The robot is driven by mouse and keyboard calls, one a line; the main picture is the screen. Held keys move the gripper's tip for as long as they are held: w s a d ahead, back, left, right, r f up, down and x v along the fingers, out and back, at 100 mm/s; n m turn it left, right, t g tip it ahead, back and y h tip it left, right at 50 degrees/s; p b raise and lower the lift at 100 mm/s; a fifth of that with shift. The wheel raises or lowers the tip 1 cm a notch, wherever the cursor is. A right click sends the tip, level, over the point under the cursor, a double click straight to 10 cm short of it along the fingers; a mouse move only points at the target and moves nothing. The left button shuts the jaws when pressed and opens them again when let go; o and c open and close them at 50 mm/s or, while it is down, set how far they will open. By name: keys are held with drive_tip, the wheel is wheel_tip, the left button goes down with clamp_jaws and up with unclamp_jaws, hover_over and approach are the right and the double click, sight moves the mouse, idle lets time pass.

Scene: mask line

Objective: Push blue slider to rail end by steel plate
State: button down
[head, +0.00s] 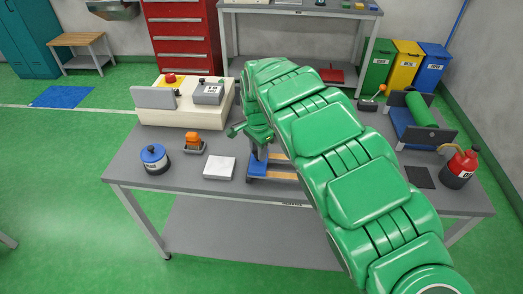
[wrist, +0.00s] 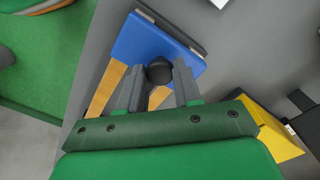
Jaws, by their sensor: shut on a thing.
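The blue slider (wrist: 150,45) sits on two tan rails (wrist: 105,88) and carries a round black knob (wrist: 159,71). My gripper (wrist: 158,75) has its grey fingers on either side of this knob and is shut on it. The slider's far edge lies along a dark grey end bar (wrist: 172,30), with no clear gap between them. In the head view the slider (head: 257,166) is at the left end of the rails (head: 280,176), beside a pale flat plate (head: 219,167). My gripper and arm hide much of the rails there.
An orange-topped part (head: 193,139) and a blue-lidded pot (head: 154,158) stand left on the grey table (head: 190,185). A cream control box (head: 185,108) is behind them.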

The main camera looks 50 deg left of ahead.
drive_tip(key=shift+s+a+r, duration=0.1)
drive_tip(key=shift+s+a, duration=0.1)
drive_tip(key=shift+a, duration=0.1)
drive_tip(key=c, duration=1.1)
unclamp_jaws()
drive_tip(key=o, duration=0.3)
drive_tip(key=shift+d, duration=0.1)
drive_tip(key=shift+w, duration=0.1)
drive_tip(key=shift+r, duration=3.85)
